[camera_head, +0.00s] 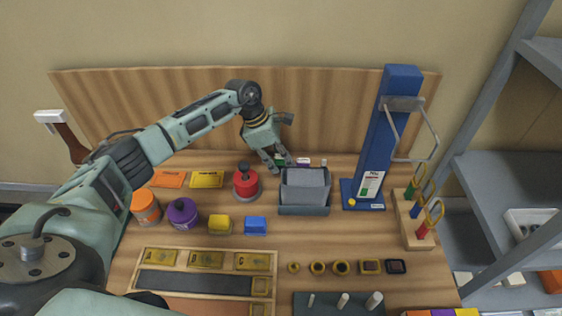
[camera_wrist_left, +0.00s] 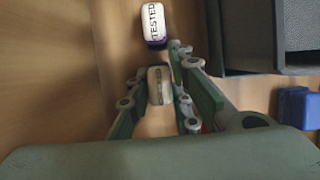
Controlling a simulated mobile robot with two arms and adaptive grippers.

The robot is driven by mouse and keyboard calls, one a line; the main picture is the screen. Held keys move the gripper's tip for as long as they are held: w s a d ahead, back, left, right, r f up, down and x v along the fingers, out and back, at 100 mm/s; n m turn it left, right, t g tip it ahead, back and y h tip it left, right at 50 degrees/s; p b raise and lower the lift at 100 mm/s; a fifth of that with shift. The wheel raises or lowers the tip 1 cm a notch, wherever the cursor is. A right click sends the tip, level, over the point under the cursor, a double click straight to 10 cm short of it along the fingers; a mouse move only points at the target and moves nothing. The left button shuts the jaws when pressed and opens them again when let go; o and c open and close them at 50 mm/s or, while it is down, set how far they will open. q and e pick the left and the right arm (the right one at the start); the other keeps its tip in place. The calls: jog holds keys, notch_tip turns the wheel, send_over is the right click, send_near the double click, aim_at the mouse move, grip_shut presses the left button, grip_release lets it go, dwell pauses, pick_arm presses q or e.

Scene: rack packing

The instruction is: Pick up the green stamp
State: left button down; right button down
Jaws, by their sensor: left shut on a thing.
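My left gripper (camera_head: 277,165) reaches down at the back of the table, behind the grey bin. It is shut on the green stamp (camera_head: 280,160), of which only a small green part shows in the head view. In the left wrist view the stamp (camera_wrist_left: 159,86), pale on top with dark lettering, sits between the two fingers. Whether it touches the table cannot be told. A white and purple stamp (camera_wrist_left: 153,25) marked TESTED stands just beyond the fingertips, apart from them; it also shows in the head view (camera_head: 303,162). My right gripper is not in view.
The grey bin (camera_head: 304,208) is close in front of the gripper. A wooden back panel (camera_head: 200,100) rises behind.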

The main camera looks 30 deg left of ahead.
pick_arm(q)
jog(key=shift+r, duration=0.95)
jog(key=s+a+b, duration=0.1)
jog(key=s+a, duration=0.1)
jog(key=a, duration=0.3)
jog(key=s+a+b, duration=0.1)
jog(key=s+a, duration=0.2)
jog(key=a, duration=0.2)
jog(key=s+a+b, duration=0.1)
jog(key=s+a, duration=0.1)
jog(key=a, duration=0.3)
jog(key=shift+s+f+b, duration=0.1)
jog(key=shift+s+b, duration=0.1)
jog(key=shift+b, duration=0.2)
jog(key=shift+s+a, duration=0.25)
jog(key=shift+a, duration=0.4)
